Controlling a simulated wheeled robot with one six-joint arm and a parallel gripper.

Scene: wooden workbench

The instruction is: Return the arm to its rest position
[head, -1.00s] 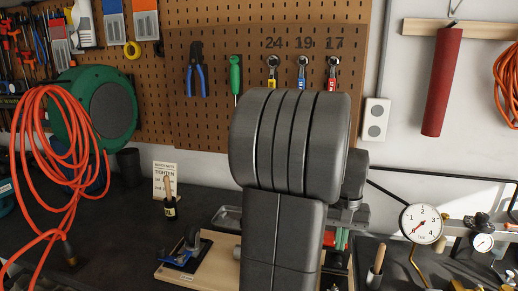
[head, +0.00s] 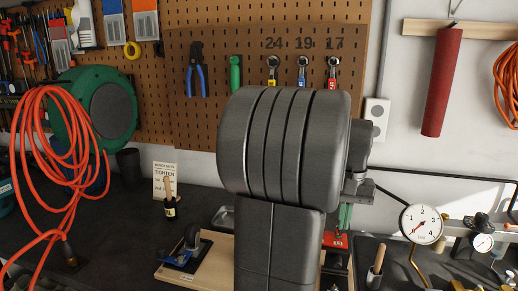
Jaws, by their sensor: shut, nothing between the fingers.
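My arm (head: 284,150) fills the middle of the head view, its thick dark-grey ribbed joint above a boxy link. It stands in front of the pegboard and the bench. A smaller grey part of my arm (head: 358,180) shows behind it on the right. I cannot make out my gripper's fingers; the arm hides that area.
An orange hose (head: 62,150) hangs at left. Wrenches (head: 302,75) hang behind.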

